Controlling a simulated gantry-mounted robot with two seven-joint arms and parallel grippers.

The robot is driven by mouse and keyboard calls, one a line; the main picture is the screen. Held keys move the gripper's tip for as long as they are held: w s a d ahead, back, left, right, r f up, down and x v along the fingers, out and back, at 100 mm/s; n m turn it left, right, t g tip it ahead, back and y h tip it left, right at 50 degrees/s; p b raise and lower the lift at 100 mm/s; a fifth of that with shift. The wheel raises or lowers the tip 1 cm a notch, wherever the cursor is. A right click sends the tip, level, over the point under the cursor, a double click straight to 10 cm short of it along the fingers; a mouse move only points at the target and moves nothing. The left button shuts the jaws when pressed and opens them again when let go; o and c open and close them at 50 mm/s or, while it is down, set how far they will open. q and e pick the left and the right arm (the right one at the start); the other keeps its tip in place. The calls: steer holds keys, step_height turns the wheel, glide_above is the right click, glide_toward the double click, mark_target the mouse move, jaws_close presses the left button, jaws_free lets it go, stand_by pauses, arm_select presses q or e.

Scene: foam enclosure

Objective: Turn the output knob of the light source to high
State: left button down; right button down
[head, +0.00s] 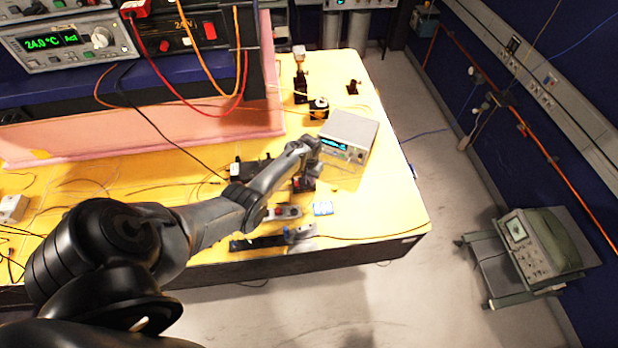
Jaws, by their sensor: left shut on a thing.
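The light source (352,132) is a grey-white box with a lit blue display on its front, standing near the right end of the yellow table. My left arm reaches in from the left, and its gripper (314,149) is at the left part of the box's front panel. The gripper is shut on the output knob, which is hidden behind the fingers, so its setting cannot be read. My right gripper is not in view.
Small optics mounts (318,108) stand behind the light source on the yellow table (395,190). Rails and blocks (285,237) lie along the front edge. A pink foam wall (150,135) and a shelf of instruments (60,42) are at left. An oscilloscope (535,243) stands on a cart at right.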

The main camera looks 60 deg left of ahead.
arm_select(q)
steer(key=shift+m, duration=0.4)
steer(key=c, duration=1)
jaws_free()
steer(key=shift+r+p, duration=0.3)
steer(key=shift+r, duration=0.3)
steer(key=shift+r+p, duration=0.6)
steer(key=shift+r, duration=4.2)
steer(key=shift+s, duration=0.1)
